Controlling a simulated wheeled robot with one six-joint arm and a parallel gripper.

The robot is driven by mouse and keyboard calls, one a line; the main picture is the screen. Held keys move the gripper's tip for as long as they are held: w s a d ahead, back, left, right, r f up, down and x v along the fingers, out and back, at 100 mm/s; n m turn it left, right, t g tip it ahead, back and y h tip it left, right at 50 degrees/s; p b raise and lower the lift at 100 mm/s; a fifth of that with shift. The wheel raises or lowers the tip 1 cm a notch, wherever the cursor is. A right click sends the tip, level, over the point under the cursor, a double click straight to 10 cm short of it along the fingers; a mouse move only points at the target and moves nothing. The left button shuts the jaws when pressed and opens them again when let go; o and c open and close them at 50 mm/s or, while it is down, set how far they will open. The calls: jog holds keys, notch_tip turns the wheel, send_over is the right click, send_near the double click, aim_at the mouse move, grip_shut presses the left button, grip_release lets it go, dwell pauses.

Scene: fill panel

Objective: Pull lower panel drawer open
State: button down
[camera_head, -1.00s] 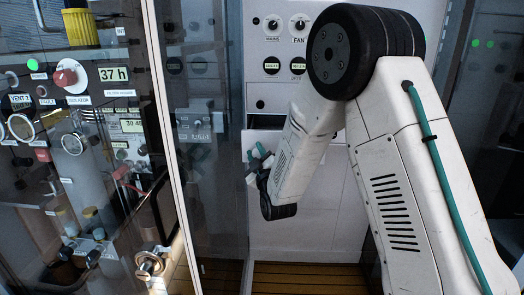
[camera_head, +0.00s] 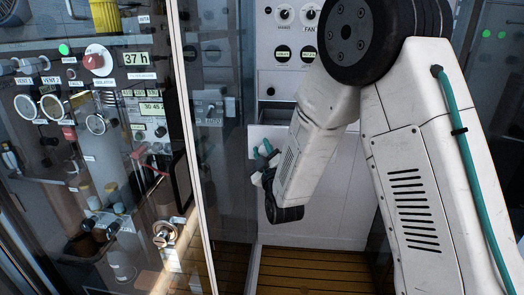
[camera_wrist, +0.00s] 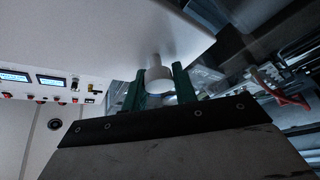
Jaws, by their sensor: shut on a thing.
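The lower panel drawer has a plain white front (camera_head: 337,205), low on the white panel in the head view. A dark gap shows above its top edge. How far it stands out, I cannot tell. My gripper (camera_head: 263,158) is at the upper left of this front, its teal fingers partly hidden by my wrist. In the wrist view my gripper (camera_wrist: 160,88) is shut on a white round knob (camera_wrist: 155,63), one teal finger on each side. The knob joins a pale flat surface, seen from close up.
A glass door edge (camera_head: 193,150) stands left of the drawer, with a crowded instrument panel (camera_head: 100,110) behind the glass. Dials (camera_head: 285,14) and switches sit above the drawer. Slatted wooden floor (camera_head: 310,270) lies clear below it.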

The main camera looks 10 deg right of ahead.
jog(key=c, duration=1.4)
grip_release()
jog(key=shift+d, duration=0.2)
jog(key=shift+a, duration=0.1)
jog(key=shift+s+f, duration=0.1)
jog(key=shift+s, duration=0.15)
jog(key=v, duration=0.7)
jog(key=shift+s, duration=0.15)
